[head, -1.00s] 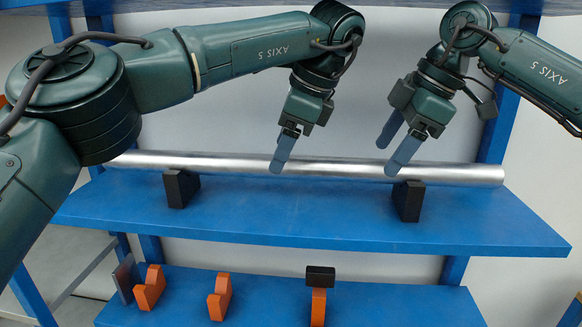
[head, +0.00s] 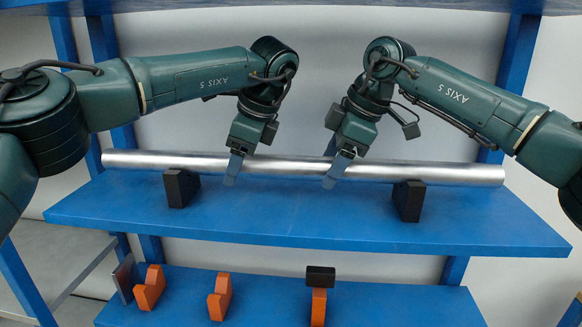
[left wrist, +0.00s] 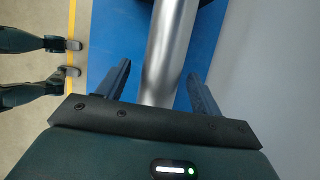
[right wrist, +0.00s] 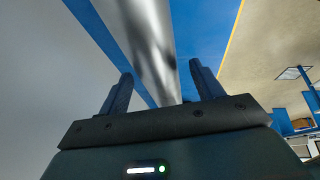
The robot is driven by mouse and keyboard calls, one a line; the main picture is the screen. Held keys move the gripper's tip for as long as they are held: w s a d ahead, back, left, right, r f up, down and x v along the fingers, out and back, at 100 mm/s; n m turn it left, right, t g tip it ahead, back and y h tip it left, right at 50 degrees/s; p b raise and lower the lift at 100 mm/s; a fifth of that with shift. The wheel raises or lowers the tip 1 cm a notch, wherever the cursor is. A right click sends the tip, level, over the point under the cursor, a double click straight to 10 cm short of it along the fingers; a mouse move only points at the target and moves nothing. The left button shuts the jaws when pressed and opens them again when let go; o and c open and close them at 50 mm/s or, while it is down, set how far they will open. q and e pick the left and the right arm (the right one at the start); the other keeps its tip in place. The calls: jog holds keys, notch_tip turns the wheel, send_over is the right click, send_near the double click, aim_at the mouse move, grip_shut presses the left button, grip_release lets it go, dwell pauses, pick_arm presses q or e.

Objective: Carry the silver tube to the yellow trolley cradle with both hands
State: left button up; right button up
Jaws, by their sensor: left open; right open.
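The silver tube (head: 300,168) lies level across two black supports on the upper blue shelf. My left gripper (head: 234,172) is at the tube left of its middle, one finger in front of it. In the left wrist view the tube (left wrist: 168,50) runs between the two open fingers (left wrist: 158,85). My right gripper (head: 334,168) is at the tube right of its middle. In the right wrist view the tube (right wrist: 150,40) passes between its open fingers (right wrist: 160,90). I cannot tell whether any finger touches it. The yellow trolley cradle is not recognisable in view.
The black supports (head: 180,188) and (head: 409,201) stand near the tube's ends. The upper blue shelf (head: 300,220) is otherwise clear. A lower blue shelf (head: 400,300) holds orange V-shaped blocks (head: 220,297) and a black block (head: 320,276). Blue posts (head: 518,70) rise behind.

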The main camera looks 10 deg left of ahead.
pick_arm(q)
jog(key=shift+c, duration=0.4)
pick_arm(e)
jog(key=shift+c, duration=0.4)
pick_arm(q)
grip_shut()
pick_arm(e)
grip_shut()
pick_arm(q)
jog(key=shift+r, duration=0.1)
pick_arm(e)
jog(key=shift+r, duration=0.1)
